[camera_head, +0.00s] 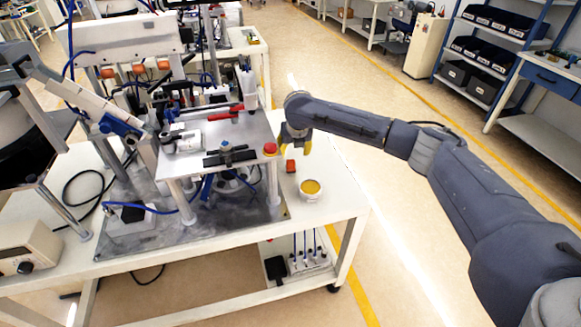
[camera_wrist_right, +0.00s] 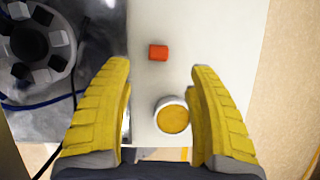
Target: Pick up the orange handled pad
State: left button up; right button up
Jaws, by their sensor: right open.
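A small orange-red block (camera_head: 290,166), perhaps the handle of the pad, is on the white table below my right gripper. It also shows in the right wrist view (camera_wrist_right: 158,52), just beyond the fingertips. I cannot make out a separate pad under it. My right gripper (camera_head: 295,146) has yellow fingers and is above the table, apart from the block. In the right wrist view its fingers (camera_wrist_right: 160,72) are spread with nothing between the tips. My left gripper is not in view.
A white round cup with an orange-yellow top (camera_head: 310,188) stands near the block; the wrist view shows it too (camera_wrist_right: 173,117). The table's right edge is close by.

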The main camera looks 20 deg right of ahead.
aim_at(290, 164)
jog(key=shift+x, duration=6.05)
jog(key=shift+s+a, duration=0.1)
grip_shut()
